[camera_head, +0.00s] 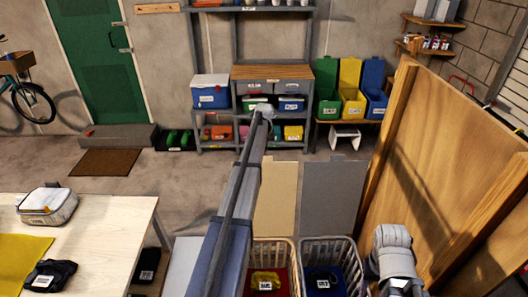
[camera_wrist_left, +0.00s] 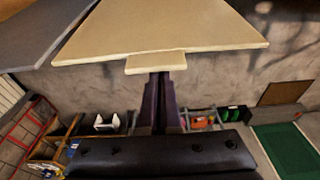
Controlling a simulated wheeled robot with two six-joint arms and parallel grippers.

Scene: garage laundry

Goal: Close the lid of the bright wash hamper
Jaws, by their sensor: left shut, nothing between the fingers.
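The bright wash hamper (camera_head: 271,246) is the beige basket at the bottom of the head view, with yellow cloth inside. Its beige lid (camera_head: 278,195) stands open behind it, partly covered by my left arm. The lid (camera_wrist_left: 160,30) fills the top of the left wrist view, with a small tab (camera_wrist_left: 155,63) on its edge. My left gripper (camera_wrist_left: 158,82) is shut and empty, its fingertips at the tab. I cannot tell whether they touch it or reach beneath it. In the head view the left arm reaches far forward.
A grey hamper (camera_head: 330,246) with dark cloth stands to the right, its grey lid (camera_head: 330,195) also open. A wooden panel (camera_head: 450,160) rises at the right. A pale table (camera_head: 110,230) stands at the left. Open floor lies between table and shelves.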

